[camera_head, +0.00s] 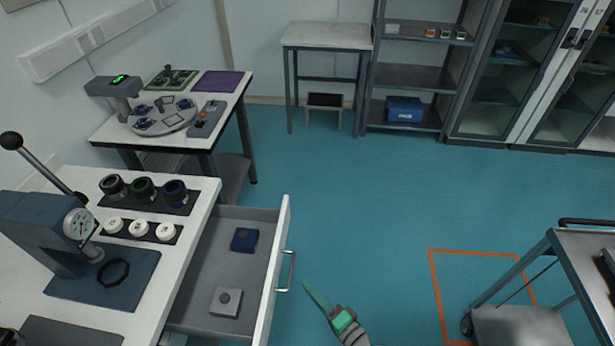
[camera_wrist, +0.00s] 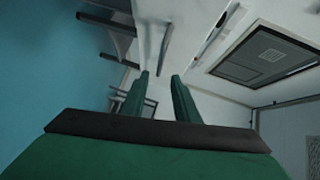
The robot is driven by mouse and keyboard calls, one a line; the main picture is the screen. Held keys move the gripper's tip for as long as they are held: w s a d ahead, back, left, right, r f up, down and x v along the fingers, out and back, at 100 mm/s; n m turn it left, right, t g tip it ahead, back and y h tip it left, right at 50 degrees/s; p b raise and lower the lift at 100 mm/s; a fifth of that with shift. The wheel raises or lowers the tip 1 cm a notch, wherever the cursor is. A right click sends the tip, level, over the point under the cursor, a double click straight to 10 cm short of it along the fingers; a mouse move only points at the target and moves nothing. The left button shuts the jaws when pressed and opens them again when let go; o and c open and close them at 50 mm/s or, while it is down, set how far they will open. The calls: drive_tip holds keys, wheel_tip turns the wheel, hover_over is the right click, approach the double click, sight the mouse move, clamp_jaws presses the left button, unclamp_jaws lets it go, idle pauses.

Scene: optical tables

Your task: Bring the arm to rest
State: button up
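My gripper (camera_head: 316,296) shows in the head view over the teal floor, just right of the open drawer (camera_head: 286,225). Its green finger points up and left, and only part of my arm shows below it at the picture's bottom edge. In the wrist view, the two green fingers of my gripper (camera_wrist: 159,85) stand apart with a gap between them and nothing in it. The wrist picture is strongly tilted, with teal floor at left and a pale wall and door (camera_wrist: 268,58) at right.
The drawer holds a blue block (camera_head: 244,240) and a grey block (camera_head: 226,300); its handle (camera_head: 286,270) is near my gripper. A press (camera_head: 45,235) stands on the left table. A grey cart (camera_head: 520,325) stands at right. The middle floor is clear.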

drive_tip(key=s+f+n+g+h, duration=0.1)
drive_tip(key=s+f+h, duration=0.3)
drive_tip(key=s, duration=0.4)
drive_tip(key=s+f+g+h, duration=0.1)
drive_tip(key=s+f+h, duration=0.3)
drive_tip(key=s, duration=0.3)
drive_tip(key=s+a+r+n+t, duration=0.1)
drive_tip(key=s+r+n, duration=0.3)
drive_tip(key=r, duration=0.5)
drive_tip(key=s+a+r+n+t+h, duration=0.1)
drive_tip(key=s+a+r+n+t, duration=0.1)
drive_tip(key=s+r, duration=0.6)
wheel_tip(320, 180, up, 2)
drive_tip(key=shift+s+r+n+t+h, duration=0.1)
drive_tip(key=shift+s+n+t+h, duration=0.4)
drive_tip(key=shift+n, duration=0.6)
drive_tip(key=shift+w+d, duration=0.1)
